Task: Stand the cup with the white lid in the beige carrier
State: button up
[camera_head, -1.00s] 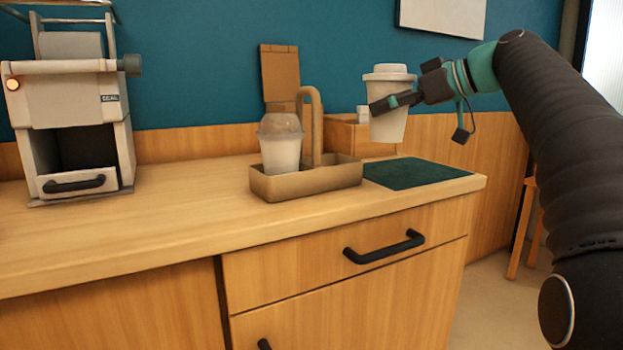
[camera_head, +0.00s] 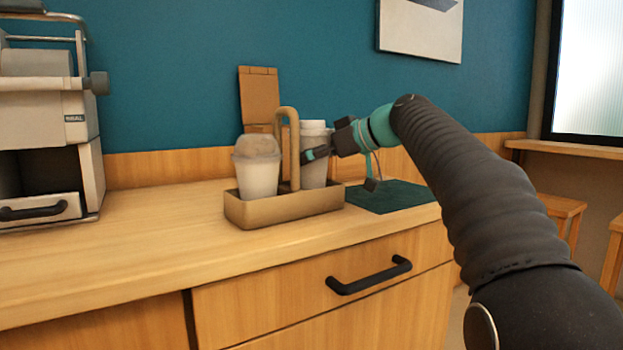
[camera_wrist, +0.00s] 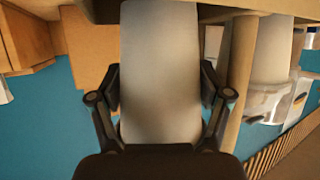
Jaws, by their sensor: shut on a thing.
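The white cup with the white lid (camera_head: 315,175) is upright at the right half of the beige carrier (camera_head: 290,208). Its lower end meets the carrier's rim in the head view; I cannot tell whether it rests on the carrier's floor. My gripper (camera_head: 316,153) is shut on this cup from the right, below its lid. The wrist view shows the cup (camera_wrist: 160,70) between both fingers (camera_wrist: 160,100). The carrier's upright handle (camera_head: 294,150) stands just left of the cup. Another cup with a clear domed lid (camera_head: 257,172) stands in the carrier's left half.
A dark green mat (camera_head: 395,197) lies right of the carrier. A brown box (camera_head: 259,97) stands behind it. A coffee machine (camera_head: 45,125) is at the far left. The wooden counter (camera_head: 150,235) is clear between machine and carrier.

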aim_at(312, 175)
jog(key=shift+f+b, duration=0.6)
jog(key=shift+f, duration=1.35)
jog(key=o, duration=0.8)
jog(key=shift+f, duration=0.1)
jog(key=v, duration=1.2)
